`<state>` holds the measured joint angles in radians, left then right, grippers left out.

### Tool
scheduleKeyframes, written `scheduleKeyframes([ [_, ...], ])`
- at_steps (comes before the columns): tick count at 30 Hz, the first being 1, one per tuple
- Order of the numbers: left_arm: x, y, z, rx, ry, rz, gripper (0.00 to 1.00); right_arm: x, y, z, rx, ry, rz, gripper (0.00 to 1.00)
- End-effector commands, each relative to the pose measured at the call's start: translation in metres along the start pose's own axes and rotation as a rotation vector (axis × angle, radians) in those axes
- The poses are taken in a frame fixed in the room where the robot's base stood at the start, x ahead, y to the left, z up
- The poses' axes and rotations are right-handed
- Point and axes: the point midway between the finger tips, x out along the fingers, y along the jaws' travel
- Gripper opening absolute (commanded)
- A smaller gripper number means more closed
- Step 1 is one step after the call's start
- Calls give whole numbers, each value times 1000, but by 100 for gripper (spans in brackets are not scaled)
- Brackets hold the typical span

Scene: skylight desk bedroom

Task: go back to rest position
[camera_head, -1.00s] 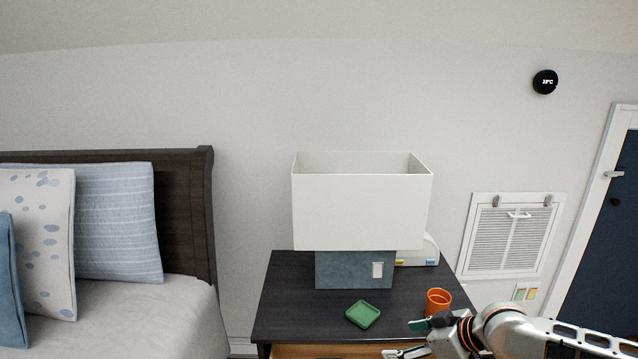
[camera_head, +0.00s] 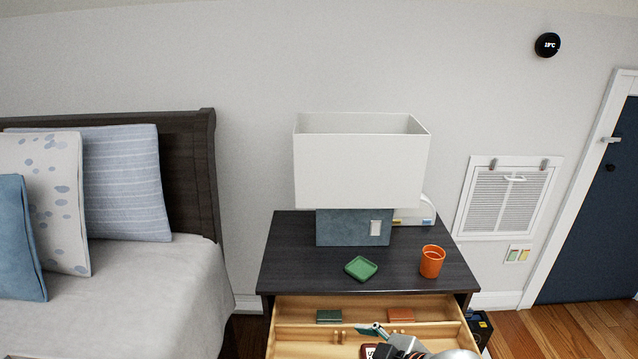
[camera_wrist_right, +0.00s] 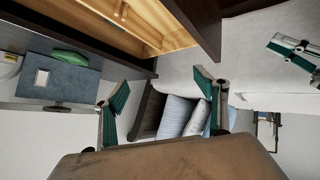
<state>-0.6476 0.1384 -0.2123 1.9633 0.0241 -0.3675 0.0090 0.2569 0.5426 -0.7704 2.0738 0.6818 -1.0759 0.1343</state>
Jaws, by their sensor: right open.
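My right gripper (camera_head: 378,335) shows at the bottom of the head view, over the open drawer (camera_head: 358,309) of the dark nightstand. In the right wrist view its two green-padded fingers (camera_wrist_right: 160,82) stand wide apart with nothing between them. Part of another green-padded gripper (camera_wrist_right: 294,50), apparently my left, shows at the right edge of the wrist view. Its full opening is cut off there. My left gripper does not show in the head view.
On the nightstand stand a lamp (camera_head: 360,170), a green dish (camera_head: 361,268) and an orange cup (camera_head: 432,262). The drawer holds a green box (camera_head: 329,316) and a brown box (camera_head: 401,315). The bed (camera_head: 150,285) is at left; wooden floor (camera_head: 590,325) shows at right.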

Motion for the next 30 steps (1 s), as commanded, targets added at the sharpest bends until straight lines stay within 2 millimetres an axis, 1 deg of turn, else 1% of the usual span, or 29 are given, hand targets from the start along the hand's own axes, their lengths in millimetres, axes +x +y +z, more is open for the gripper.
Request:
scheduleKeyframes([
  [1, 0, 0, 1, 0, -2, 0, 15, -7, -6, 3, 8, -7, 30, 72],
  [5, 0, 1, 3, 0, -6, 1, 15, -30, 0, 26, 18, -71, 143, 72],
  [8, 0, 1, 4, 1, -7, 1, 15, -56, 10, 57, 37, -156, 238, 72],
  [11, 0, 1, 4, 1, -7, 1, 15, -89, 18, 98, 63, -275, 331, 72],
  [12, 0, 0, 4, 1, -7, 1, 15, -104, 20, 115, 73, -325, 364, 72],
  [15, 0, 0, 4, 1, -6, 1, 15, -139, 23, 154, 93, -446, 431, 72],
  [18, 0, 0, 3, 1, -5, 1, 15, -169, 22, 184, 106, -546, 476, 72],
  [21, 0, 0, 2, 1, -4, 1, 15, -196, 20, 208, 117, -633, 509, 72],
  [27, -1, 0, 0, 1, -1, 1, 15, -248, 11, 248, 132, -792, 556, 72],
  [28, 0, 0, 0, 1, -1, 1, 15, -234, 9, 246, 137, -758, 546, 72],
  [30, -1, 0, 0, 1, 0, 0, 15, -216, 4, 245, 152, -708, 533, 72],
])
